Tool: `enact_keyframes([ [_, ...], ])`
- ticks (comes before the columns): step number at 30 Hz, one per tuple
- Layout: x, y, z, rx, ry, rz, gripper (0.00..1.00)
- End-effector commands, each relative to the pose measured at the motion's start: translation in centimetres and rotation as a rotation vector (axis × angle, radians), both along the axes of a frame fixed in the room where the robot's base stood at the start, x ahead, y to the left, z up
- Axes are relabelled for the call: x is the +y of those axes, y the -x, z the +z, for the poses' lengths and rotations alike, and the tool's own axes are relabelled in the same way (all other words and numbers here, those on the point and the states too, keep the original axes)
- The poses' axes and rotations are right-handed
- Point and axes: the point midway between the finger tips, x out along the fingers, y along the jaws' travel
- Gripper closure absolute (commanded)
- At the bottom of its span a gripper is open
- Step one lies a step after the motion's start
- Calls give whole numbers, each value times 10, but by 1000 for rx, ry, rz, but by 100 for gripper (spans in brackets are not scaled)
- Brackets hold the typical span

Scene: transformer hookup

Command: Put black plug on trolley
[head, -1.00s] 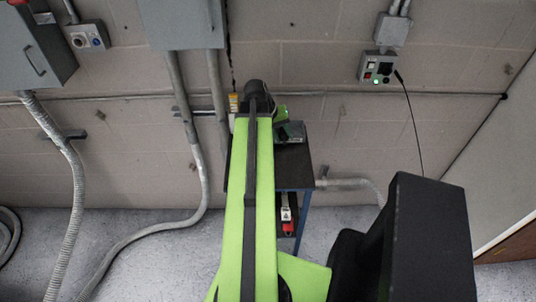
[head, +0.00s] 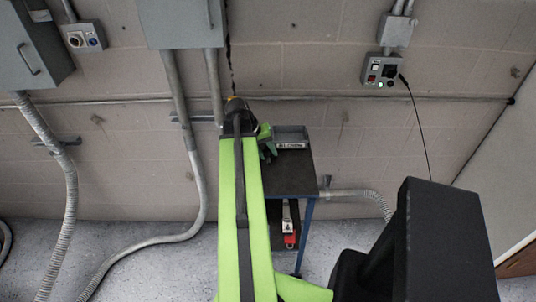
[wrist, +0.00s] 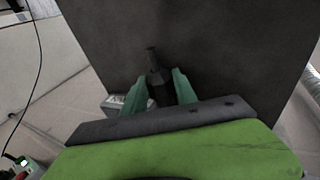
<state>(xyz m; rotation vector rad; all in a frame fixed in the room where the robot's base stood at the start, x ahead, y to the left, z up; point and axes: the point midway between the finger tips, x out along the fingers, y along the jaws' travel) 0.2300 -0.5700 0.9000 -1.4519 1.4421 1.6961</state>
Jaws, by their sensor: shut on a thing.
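My gripper (wrist: 163,82) has green fingers shut on the black plug (wrist: 156,72) in the wrist view. The plug's narrow end points away from my wrist, against the dark top of the trolley (wrist: 220,55). I cannot tell whether the plug touches that surface. In the head view the trolley (head: 294,180) has a dark flat top and blue legs. My gripper (head: 266,145) is over its back left part, largely hidden by my arm. The plug cannot be made out there.
A grey device (head: 291,137) stands at the back of the trolley top. A grey-and-red item (head: 289,225) is on the lower shelf. The front right of the top is bare. A wall socket box (head: 381,71) with a hanging black cable (head: 419,125) is to the right. Conduits run along the wall.

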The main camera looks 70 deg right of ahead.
Motion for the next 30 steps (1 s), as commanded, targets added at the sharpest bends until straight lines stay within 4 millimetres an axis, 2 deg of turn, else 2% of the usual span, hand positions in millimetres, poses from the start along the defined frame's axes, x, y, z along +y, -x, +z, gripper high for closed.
enact_keyframes([
  [3, 3, 1, -8, -3, -13, -5, 100],
  [15, 4, 3, -20, -3, -12, -6, 100],
  [16, 4, 4, -20, -3, -14, -6, 62],
  [17, 4, 4, -21, -3, -14, -6, 58],
  [25, 4, 5, -13, -3, -14, -6, 57],
  [30, 8, 0, 12, -3, -14, -5, 57],
])
